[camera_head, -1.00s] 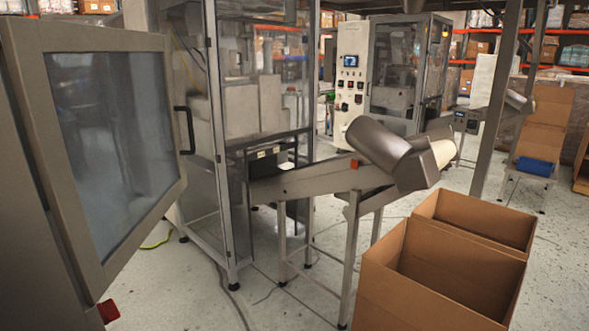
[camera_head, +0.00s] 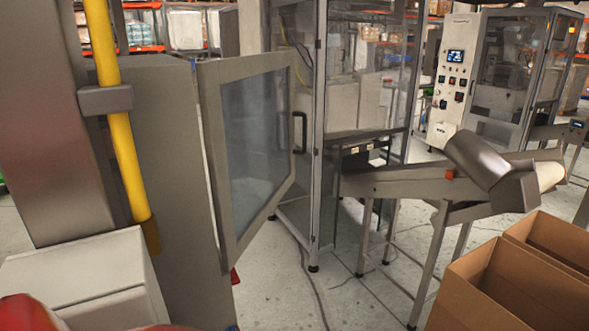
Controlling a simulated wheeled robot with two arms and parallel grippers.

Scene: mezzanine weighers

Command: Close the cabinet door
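The cabinet door (camera_head: 217,150) is a grey framed panel with a large window, left of centre in the head view. A black bar handle (camera_head: 302,132) shows at its right edge. The grey cabinet body (camera_head: 165,170) stands directly left of the door. The door appears swung out from it, with a narrow light gap along the door's left edge; the exact angle is hard to tell. The cabinet's inside is hidden. Neither of my grippers is in view.
A yellow post (camera_head: 122,140) and a white block (camera_head: 85,278) are at the left. A glass-walled machine (camera_head: 345,100) stands behind the door, with a sloped conveyor (camera_head: 400,182) to its right. Open cardboard boxes (camera_head: 480,300) stand at lower right. Some floor shows between door and conveyor.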

